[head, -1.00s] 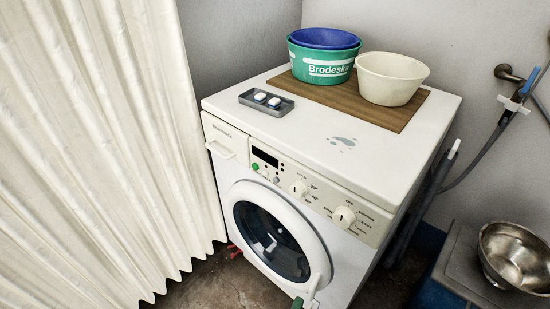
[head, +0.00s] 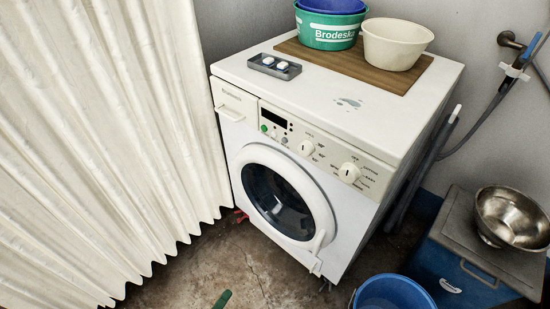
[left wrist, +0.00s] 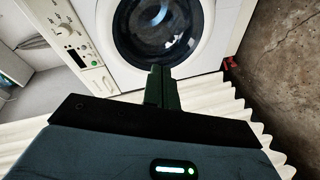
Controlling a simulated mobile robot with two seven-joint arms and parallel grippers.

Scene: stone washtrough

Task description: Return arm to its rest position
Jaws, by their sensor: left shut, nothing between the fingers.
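The tip of my left gripper (head: 222,299) shows as a small dark green shape at the bottom edge of the head view, over the bare floor. It is in front of the washing machine (head: 385,195) and apart from it. In the left wrist view, the two green fingers of my left gripper (left wrist: 161,72) are pressed together with nothing between them. They point toward the washing machine's round door (left wrist: 205,50). The rest of the left arm is out of the head view. My right gripper is in neither view.
A pleated white curtain (head: 100,150) hangs at the left. A blue bucket (head: 395,292) stands on the floor at the bottom right. A metal bowl (head: 512,220) sits on a blue chest (head: 455,270). Bare floor (head: 240,265) lies between the curtain and the bucket.

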